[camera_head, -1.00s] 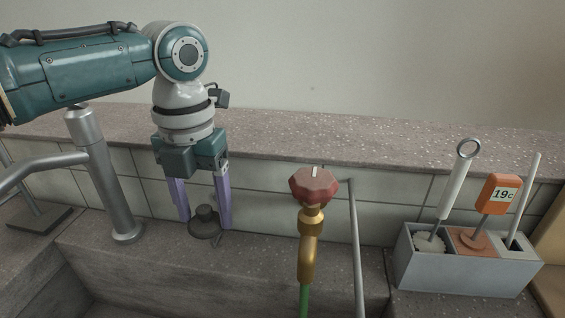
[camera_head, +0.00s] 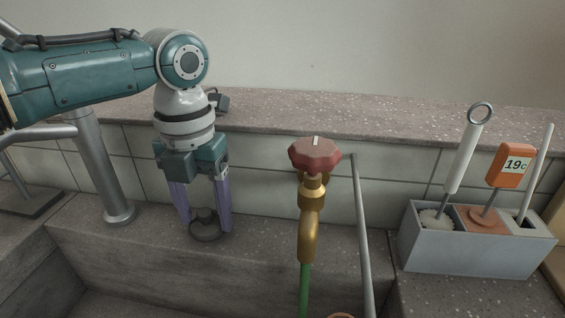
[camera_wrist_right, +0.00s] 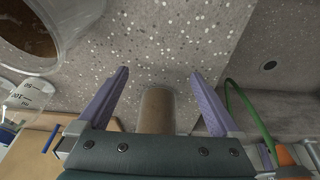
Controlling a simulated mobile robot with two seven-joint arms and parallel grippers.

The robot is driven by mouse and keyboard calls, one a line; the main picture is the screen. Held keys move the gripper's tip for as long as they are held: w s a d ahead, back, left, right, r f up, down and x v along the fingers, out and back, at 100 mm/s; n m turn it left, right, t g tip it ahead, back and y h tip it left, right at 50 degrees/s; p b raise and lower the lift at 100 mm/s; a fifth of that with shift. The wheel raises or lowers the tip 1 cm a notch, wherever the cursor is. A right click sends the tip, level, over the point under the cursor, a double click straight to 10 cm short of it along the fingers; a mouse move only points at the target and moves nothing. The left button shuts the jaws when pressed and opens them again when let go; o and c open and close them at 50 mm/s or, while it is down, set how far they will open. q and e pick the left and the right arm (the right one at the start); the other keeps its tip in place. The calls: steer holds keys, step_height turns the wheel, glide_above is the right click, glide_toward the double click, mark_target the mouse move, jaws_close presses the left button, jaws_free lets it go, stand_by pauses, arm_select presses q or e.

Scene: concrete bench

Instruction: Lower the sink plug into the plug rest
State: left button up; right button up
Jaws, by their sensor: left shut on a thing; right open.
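The sink plug (camera_head: 204,216) is a small dark piece with a knob on top, in the head view left of the tap. My left gripper (camera_head: 206,226) points down with its purple fingers shut on it. A dark round rim (camera_head: 206,236) shows low between the fingertips, at the ledge by the tiled wall. I cannot tell whether this rim is the plug's own disc or the plug rest, nor whether the plug touches anything below. My right gripper (camera_wrist_right: 160,100) is open in the right wrist view, with a brownish cylinder (camera_wrist_right: 157,110) visible between its fingers.
A brass tap with a red handle (camera_head: 314,157) and green hose stands right of the left gripper, beside a thin grey rod (camera_head: 361,235). A grey caddy (camera_head: 470,250) holds a brush and an orange tag. A steel post (camera_head: 102,165) stands left. Clear containers (camera_wrist_right: 75,15) show in the wrist view.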

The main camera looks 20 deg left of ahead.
mark_target(205, 210)
arm_select(q)
steer(key=o, duration=1.4)
step_height(205, 210, up, 9)
steer(key=shift+w+f+p, duration=0.1)
steer(key=shift+f+p, duration=0.1)
steer(key=shift+p, duration=0.8)
arm_select(e)
step_height(205, 210, up, 2)
arm_select(q)
steer(key=shift+r, duration=0.65)
